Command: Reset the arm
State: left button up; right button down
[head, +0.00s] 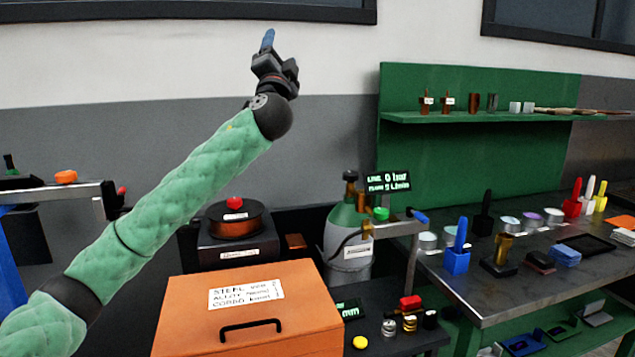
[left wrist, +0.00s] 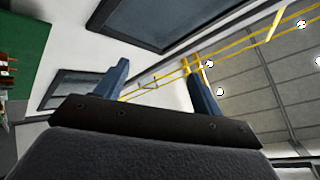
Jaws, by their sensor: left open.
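My left arm, in a green quilted sleeve, rises from the lower left of the head view. Its gripper (head: 268,42) points up in front of the white wall, well above the benches. In the left wrist view the two blue fingers of the left gripper (left wrist: 160,88) stand wide apart with nothing between them. My right gripper shows in neither view.
An orange box (head: 250,310) with a black handle stands front centre. A gas cylinder (head: 348,240) is behind it. The workbench (head: 490,290) at right carries several small tools and blocks under a green shelf (head: 500,117). The air around the raised gripper is free.

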pick_arm(q)
jog(key=s+a+f+n+g, duration=0.1)
jog(key=s+f+n+g, duration=0.35)
jog(key=f, duration=1.15)
jog(key=s+a+f+n+g, duration=0.1)
jog(key=s+f+g, duration=0.5)
jog(key=f, duration=1)
jog(key=s+a+f+n+g, duration=0.1)
jog(key=s+f+n+g, duration=0.15)
jog(key=s+f, duration=0.9)
jog(key=s+a+f+n+g, duration=0.15)
jog(key=s+f, duration=0.35)
jog(key=f, duration=0.5)
jog(key=s+a+f+g, duration=0.1)
jog(key=s+f+g, duration=0.3)
jog(key=f, duration=0.6)
jog(key=s+a+f+n+g, duration=0.1)
jog(key=s+f, duration=0.5)
jog(key=f, duration=0.3)
jog(key=s+f+g, duration=0.2)
jog(key=s+f, duration=0.5)
jog(key=s, duration=0.2)
jog(key=s+f+g, duration=0.2)
jog(key=s+f, duration=0.4)
jog(key=s, duration=0.4)
jog(key=shift+s+d+f+p, duration=0.15)
jog(key=shift+d+f+p, duration=0.2)
jog(key=shift+d, duration=0.05)
jog(key=shift+n, duration=0.25)
